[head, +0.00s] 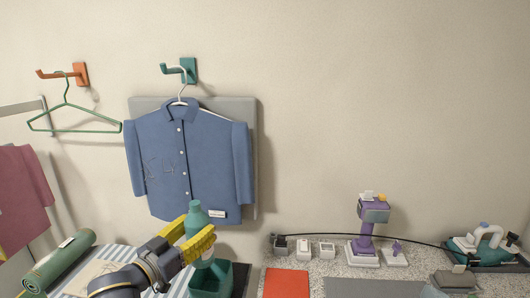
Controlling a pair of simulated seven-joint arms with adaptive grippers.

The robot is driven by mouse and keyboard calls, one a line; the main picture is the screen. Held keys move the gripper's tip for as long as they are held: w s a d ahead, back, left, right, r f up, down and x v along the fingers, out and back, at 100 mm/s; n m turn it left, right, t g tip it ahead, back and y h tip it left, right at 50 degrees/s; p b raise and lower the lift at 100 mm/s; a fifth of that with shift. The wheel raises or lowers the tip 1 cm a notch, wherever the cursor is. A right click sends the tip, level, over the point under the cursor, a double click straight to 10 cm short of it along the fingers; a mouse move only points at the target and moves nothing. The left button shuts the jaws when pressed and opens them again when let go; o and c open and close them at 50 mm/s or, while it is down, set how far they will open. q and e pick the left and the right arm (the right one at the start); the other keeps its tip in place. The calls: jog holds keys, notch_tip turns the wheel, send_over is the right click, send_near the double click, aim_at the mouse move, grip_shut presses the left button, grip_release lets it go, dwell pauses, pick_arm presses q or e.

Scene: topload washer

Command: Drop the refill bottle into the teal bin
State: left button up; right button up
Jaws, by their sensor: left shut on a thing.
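The refill bottle (195,214) is teal with a narrower cap, and its upper part shows above my left gripper. My left gripper (197,242) has yellow fingers and is shut on the bottle, hiding its middle. The bottle is tilted, its top leaning left. The teal bin (228,286) is at the bottom of the view, just below the gripper. My right gripper is not in view.
A blue shirt (180,160) hangs behind the gripper. A striped board (118,257) with a green roll (60,262) lies left. A red mat (286,283), a purple device (367,230) and small white boxes (303,249) are on the speckled counter at right.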

pick_arm(q)
jog(key=shift+f, duration=0.95)
jog(key=o, duration=1.6)
jog(key=v, duration=0.7)
jog(key=shift+s, duration=0.25)
jog(key=shift+a, duration=0.1)
